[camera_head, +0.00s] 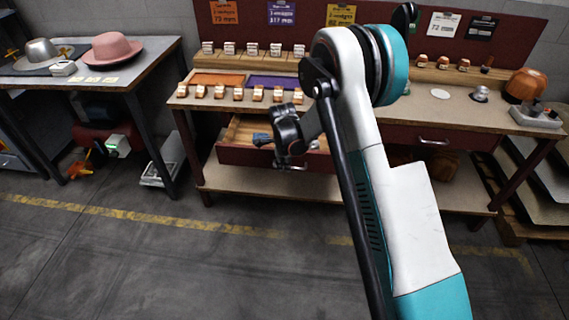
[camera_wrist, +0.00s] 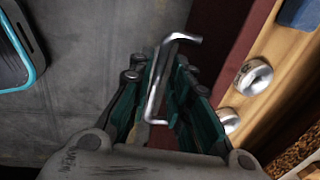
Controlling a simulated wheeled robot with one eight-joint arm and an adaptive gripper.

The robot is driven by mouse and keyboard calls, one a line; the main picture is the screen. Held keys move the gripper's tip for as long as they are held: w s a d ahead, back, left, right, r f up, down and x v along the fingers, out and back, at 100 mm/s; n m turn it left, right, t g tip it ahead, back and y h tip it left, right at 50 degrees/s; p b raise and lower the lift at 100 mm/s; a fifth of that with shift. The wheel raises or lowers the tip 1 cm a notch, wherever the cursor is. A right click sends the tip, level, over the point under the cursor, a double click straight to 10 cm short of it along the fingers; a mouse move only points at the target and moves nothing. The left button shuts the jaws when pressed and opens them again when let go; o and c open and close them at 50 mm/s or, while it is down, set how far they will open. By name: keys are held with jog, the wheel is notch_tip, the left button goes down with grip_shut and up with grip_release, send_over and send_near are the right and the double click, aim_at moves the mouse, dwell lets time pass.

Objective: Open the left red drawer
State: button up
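The left red drawer (camera_head: 234,156) stands pulled out under the workbench in the head view. Its pale wooden inside shows. In the wrist view its dark red front (camera_wrist: 238,48) runs down the right side. My gripper (camera_head: 287,160) is over the front of this drawer, close to its handle (camera_head: 298,167). In the wrist view the metal handle (camera_wrist: 157,85) lies between the two fingers of my gripper (camera_wrist: 160,75). The fingers look apart, with gaps beside the bar. My arm hides part of the drawer's right side in the head view.
Round metal pieces (camera_wrist: 254,77) lie inside the drawer. A second red drawer (camera_head: 445,138) is shut at the right. The workbench (camera_head: 350,108) carries small blocks. A side table (camera_head: 110,75) with a pink hat (camera_head: 112,47) stands left. The floor in front is clear.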

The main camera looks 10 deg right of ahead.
jog(key=shift+r, duration=0.1)
notch_tip(320, 180, up, 12)
jog(key=s, duration=0.2)
jog(key=shift+a+f, duration=0.2)
jog(key=shift+a, duration=0.15)
jog(key=s+d+r+n+t, duration=0.35)
jog(key=s+r+n, duration=0.65)
jog(key=s+r, duration=0.75)
jog(key=s+d+r+n+t, duration=0.1)
jog(key=s+d+n, duration=0.1)
jog(key=s+n, duration=0.9)
jog(key=s, duration=0.7)
jog(key=shift+t+y, duration=0.3)
jog(key=shift+t, duration=0.05)
jog(key=shift+d, duration=0.15)
